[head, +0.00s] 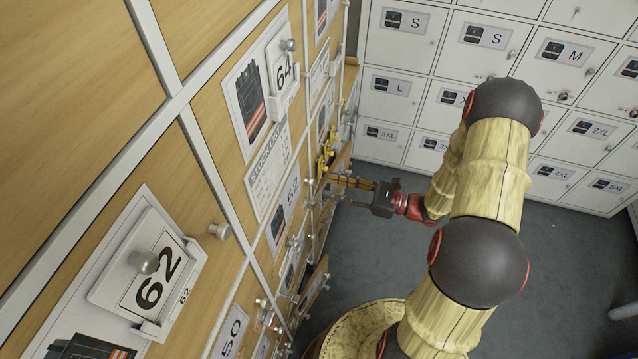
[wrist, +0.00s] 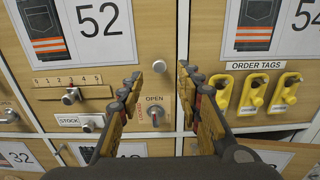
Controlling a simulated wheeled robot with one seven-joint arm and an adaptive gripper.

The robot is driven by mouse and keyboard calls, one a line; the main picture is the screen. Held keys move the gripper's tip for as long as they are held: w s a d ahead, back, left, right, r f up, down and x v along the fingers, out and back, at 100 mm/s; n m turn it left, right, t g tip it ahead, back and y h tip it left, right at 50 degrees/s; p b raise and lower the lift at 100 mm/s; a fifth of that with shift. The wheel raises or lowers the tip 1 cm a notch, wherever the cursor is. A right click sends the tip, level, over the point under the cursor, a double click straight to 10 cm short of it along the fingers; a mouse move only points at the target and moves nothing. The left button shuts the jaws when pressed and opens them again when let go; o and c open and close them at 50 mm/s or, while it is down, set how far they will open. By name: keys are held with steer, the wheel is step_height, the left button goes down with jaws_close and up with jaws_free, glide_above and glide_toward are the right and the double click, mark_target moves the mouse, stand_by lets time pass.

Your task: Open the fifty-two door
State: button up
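The fifty-two door (wrist: 100,75) is a wood-coloured locker door with a printed 52 and workwear picture, at left in the wrist view. It looks flush with its frame. The left finger is beside the turn-knob; contact is unclear. In the head view my gripper (head: 336,186) is at the locker front.
Yellow order tags (wrist: 253,92) hang on the neighbouring door 54 (wrist: 240,50). A panel below it (wrist: 285,155) stands out from the front. Another panel (head: 314,287) juts out in the head view. White size lockers (head: 400,97) stand behind; grey floor (head: 370,250) is clear.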

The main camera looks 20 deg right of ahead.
steer(key=shift+b+x, duration=0.4)
steer(key=shift+x, duration=1.95)
steer(key=c, duration=0.3)
jaws_close()
